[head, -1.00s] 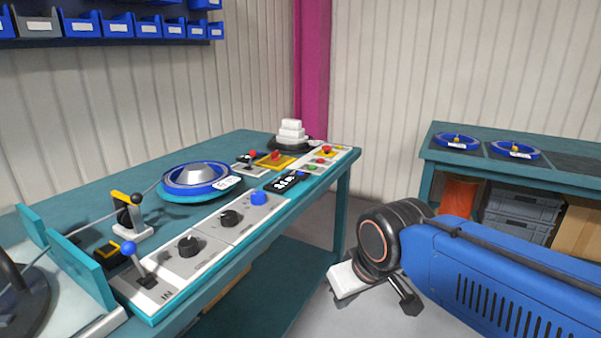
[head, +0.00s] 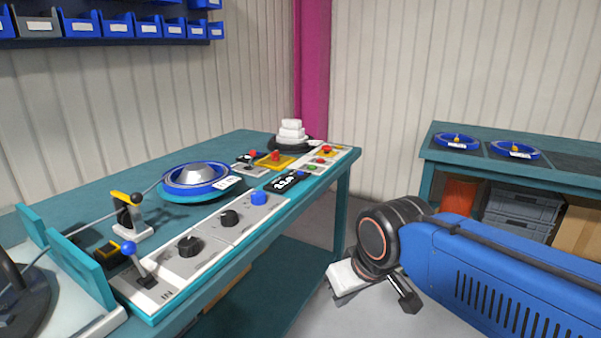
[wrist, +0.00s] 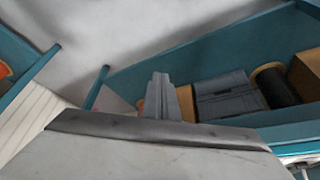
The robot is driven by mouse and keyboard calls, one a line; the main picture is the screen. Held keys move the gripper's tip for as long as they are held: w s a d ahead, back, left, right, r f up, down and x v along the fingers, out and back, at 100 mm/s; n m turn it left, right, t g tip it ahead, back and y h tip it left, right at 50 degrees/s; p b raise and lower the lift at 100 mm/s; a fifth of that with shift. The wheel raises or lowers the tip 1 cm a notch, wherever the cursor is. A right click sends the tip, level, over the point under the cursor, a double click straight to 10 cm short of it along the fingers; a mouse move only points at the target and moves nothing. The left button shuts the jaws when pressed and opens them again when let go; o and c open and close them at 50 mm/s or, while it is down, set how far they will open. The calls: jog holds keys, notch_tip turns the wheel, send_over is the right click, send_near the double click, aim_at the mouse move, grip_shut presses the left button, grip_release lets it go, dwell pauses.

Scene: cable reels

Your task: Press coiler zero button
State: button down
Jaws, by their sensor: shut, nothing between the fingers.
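The coiler's long control panel (head: 215,250) runs along the front edge of the teal bench. A small black display (head: 285,182) with white digits sits on it, with a small blue button (head: 300,174) close beside it. I cannot read which control is marked zero. A blue reel (head: 195,178) sits behind the panel with grey cable running to it. My gripper (wrist: 160,84) shows in the wrist view with its fingers together and empty. In the head view my arm's end is right of the bench, apart from the panel.
Red buttons (head: 325,150) and a green button (head: 311,167) lie at the panel's far end. A second bench (head: 560,170) with reels stands right. Open floor lies between benches.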

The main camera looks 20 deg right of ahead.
jog(key=w+r+m+t+y, duration=0.1)
jog(key=w+r+m, duration=0.1)
jog(key=w+r, duration=0.8)
notch_tip(320, 180, up, 11)
jog(key=m+t+y, duration=0.1)
jog(key=m+t, duration=0.2)
jog(key=m, duration=0.2)
send_over(300, 173)
jog(key=shift+s+d+r, duration=0.1)
jog(key=shift+s+d, duration=0.05)
jog(key=shift+d, duration=0.25)
jog(key=shift+f, duration=4.4)
jog(key=shift+f, duration=0.15)
jog(key=shift+f, duration=0.25)
